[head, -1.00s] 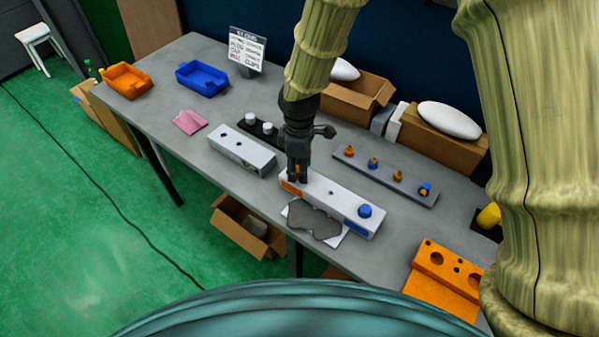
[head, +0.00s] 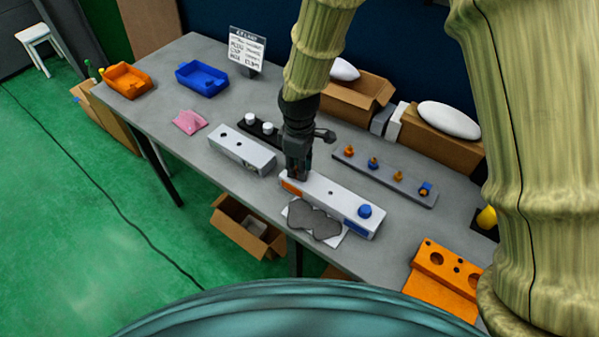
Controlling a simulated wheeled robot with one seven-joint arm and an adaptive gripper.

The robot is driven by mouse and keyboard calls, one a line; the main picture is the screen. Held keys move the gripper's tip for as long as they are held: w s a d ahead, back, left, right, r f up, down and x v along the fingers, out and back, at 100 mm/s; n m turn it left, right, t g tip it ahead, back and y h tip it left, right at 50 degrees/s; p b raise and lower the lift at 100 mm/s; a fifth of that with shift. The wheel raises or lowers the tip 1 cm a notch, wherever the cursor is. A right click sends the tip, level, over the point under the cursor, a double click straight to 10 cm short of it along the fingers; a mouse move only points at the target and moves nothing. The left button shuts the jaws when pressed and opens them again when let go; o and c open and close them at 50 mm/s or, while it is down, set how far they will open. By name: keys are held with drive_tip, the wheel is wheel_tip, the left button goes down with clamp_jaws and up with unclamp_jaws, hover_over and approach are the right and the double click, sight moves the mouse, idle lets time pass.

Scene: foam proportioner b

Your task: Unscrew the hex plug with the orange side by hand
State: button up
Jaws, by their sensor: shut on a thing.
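A long white block (head: 336,203) lies on the grey table, with an orange label (head: 291,188) at its left end and a blue hex plug (head: 365,211) standing at its right end. My gripper (head: 298,176) points down onto the left end of the block, just above the orange label. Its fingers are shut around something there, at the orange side. The hex plug at that end is hidden by the fingers, so I cannot tell how far it sits in the block.
A second white block (head: 243,150) lies to the left. A grey rail (head: 385,176) with several small orange and blue fittings lies to the right. An orange tray (head: 127,80) and a blue tray (head: 202,77) stand at the far left. A dark grey cut-out (head: 314,219) lies in front.

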drive_tip(key=n, duration=0.3)
drive_tip(key=o, duration=1.1)
drive_tip(key=shift+r, duration=0.1)
wheel_tip(320, 180, up, 12)
drive_tip(key=shift+f, duration=0.1)
